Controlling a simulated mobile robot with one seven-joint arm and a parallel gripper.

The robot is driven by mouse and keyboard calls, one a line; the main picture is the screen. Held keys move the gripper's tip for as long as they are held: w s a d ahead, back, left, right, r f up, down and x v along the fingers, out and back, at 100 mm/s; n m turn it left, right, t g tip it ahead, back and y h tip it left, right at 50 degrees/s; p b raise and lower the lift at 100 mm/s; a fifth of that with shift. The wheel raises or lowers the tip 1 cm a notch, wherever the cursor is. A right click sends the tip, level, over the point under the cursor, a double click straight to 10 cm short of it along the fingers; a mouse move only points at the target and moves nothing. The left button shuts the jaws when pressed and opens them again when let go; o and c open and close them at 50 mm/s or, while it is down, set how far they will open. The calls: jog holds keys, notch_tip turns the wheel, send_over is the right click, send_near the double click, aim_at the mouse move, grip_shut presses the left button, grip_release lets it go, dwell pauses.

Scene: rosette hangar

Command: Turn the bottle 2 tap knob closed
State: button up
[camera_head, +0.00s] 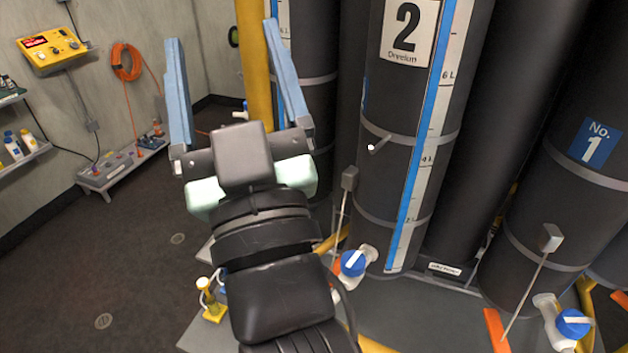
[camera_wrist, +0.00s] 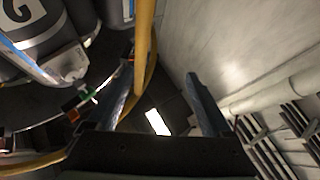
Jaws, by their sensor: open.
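Bottle 2 (camera_head: 395,180) is a tall dark cylinder with a white "2" label and a blue-edged litre scale, right of centre in the head view. Its tap knob (camera_head: 353,263) is a blue disc with a white bar slanting up to the right, on a white tap at the bottle's foot. My gripper (camera_head: 222,35) is open and empty, its two blue fingers wide apart and pointing away to the upper left of the knob. It is well apart from the knob. The open fingers also show in the wrist view (camera_wrist: 160,72), where I cannot make out the bottle 2 knob.
Bottle 1 (camera_head: 545,210) stands at the right with a similar blue knob (camera_head: 573,325). A yellow post (camera_head: 255,60) rises behind my gripper. A thin rod with a grey block (camera_head: 349,178) stands beside bottle 2's tap. Open floor (camera_head: 130,240) lies at the left.

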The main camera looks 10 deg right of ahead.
jog(key=d+f+m+g+h, duration=0.1)
jog(key=d+f+g, duration=0.15)
jog(key=f, duration=0.65)
jog(key=d+f+m+g+h, duration=0.1)
jog(key=d+f+h, duration=0.15)
jog(key=f, duration=0.75)
jog(key=m+g+h, duration=0.3)
jog(key=m+g, duration=0.1)
send_near(354, 273)
jog(key=p+x, duration=0.3)
jog(key=x, duration=0.9)
jog(key=shift+w+r+p, duration=0.1)
jog(key=shift+w+p, duration=0.05)
jog(key=shift+p, duration=0.25)
jog(key=shift+h, duration=0.35)
grip_shut()
